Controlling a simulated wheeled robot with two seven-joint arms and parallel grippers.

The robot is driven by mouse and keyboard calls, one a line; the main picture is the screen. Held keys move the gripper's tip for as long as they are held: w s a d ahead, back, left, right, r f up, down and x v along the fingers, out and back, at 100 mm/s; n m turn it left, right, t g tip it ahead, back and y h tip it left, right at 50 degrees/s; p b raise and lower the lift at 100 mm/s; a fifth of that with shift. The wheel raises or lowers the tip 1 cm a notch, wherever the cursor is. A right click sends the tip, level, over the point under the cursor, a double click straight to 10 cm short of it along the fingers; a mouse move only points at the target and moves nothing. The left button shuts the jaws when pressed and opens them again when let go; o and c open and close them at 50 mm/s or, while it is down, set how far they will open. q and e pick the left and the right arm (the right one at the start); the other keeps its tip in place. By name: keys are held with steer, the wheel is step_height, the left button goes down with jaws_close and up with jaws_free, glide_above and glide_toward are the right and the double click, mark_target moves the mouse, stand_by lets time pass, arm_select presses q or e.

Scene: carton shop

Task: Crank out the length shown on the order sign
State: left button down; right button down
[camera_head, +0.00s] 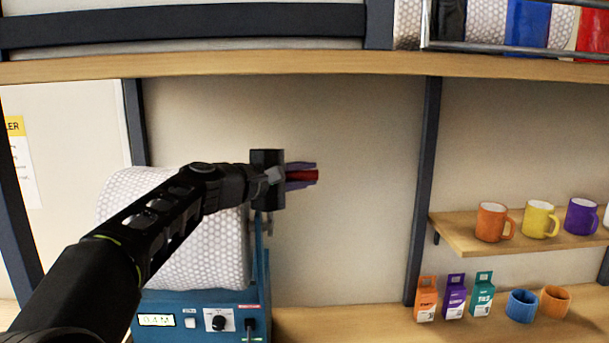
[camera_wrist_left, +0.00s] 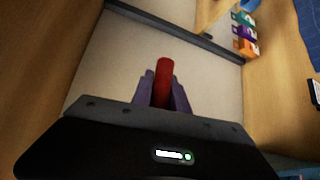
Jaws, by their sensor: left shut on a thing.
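My left gripper (camera_head: 301,176) is shut on a red crank handle (camera_head: 305,175), beside the upper right of the blue dispenser machine (camera_head: 180,310). The red handle also shows between the fingers in the left wrist view (camera_wrist_left: 164,82). A roll of bubble wrap (camera_head: 175,262) sits on the machine, partly hidden by my left arm. The machine's front has a lit display (camera_head: 156,320), which seems to read 0.4 M, a knob (camera_head: 218,321) and a lever (camera_head: 250,326). No order sign is clearly readable. My right gripper is not in view.
A shelf (camera_head: 470,235) at right holds several mugs. Several small boxes (camera_head: 455,300) and two cups (camera_head: 521,304) stand on the wooden counter (camera_head: 340,325) below. An upper shelf (camera_head: 280,66) runs above my left gripper. The wall right of the gripper is clear.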

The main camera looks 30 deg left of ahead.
arm_select(q)
steer(key=shift+f, duration=0.1)
stand_by(0.7)
